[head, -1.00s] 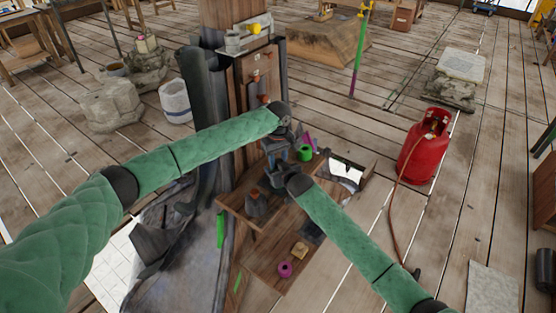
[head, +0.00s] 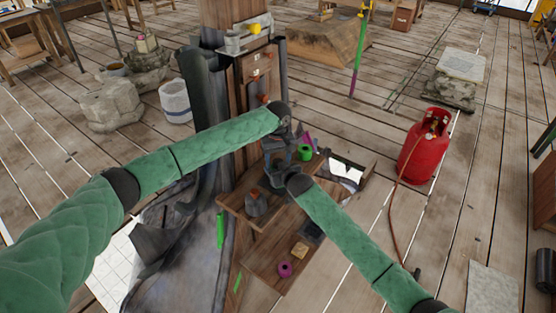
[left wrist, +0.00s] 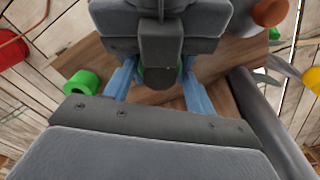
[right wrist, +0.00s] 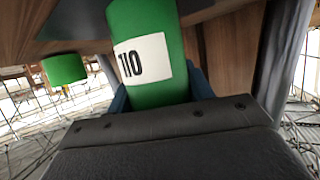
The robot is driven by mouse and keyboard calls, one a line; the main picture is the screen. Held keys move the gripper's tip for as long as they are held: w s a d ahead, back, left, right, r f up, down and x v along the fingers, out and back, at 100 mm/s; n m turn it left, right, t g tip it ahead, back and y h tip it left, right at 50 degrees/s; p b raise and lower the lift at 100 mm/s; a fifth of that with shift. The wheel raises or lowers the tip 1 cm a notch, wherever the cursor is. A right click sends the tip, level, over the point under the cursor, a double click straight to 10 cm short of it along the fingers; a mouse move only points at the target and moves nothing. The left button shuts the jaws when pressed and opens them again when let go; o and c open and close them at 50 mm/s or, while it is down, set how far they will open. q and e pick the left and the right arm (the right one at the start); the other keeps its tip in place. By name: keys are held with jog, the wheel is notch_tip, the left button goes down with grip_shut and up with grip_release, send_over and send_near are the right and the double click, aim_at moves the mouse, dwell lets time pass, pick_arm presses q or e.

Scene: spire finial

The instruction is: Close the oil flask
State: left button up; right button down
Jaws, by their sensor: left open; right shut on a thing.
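The oil flask (right wrist: 150,50) is a green cylinder with a white label reading 110. My right gripper (right wrist: 160,92) is shut on it, and its upper end runs out of the right wrist view. My left gripper (left wrist: 150,88) is open, with its blue fingers spread on either side of a dark green part between them, right by my right gripper. I cannot tell whether they touch it. In the head view the two grippers (head: 284,150) meet and hide the flask. A green round piece with a hollow (left wrist: 82,84) stands on the wooden shelf beside them; it also shows in the head view (head: 305,152).
A wooden post (head: 235,15) stands behind. A red gas cylinder (head: 422,150) with a hose stands on the floor to the right.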

pick_arm(q)
jog(key=shift+r, duration=2.3)
jog(key=shift+c, duration=0.5)
jog(key=shift+d+r+n, duration=0.1)
jog(key=shift+r+n, duration=0.1)
jog(key=shift+n, duration=0.1)
jog(key=shift+d+r+n, duration=0.1)
jog(key=shift+r+n, duration=0.7)
jog(key=shift+r, duration=0.1)
jog(key=shift+a+r+n, duration=0.2)
jog(key=shift+r+n, duration=0.4)
jog(key=shift+n, duration=0.1)
jog(key=shift+f, duration=0.1)
jog(key=shift+f, duration=3.9)
jog(key=shift+c, duration=0.4)
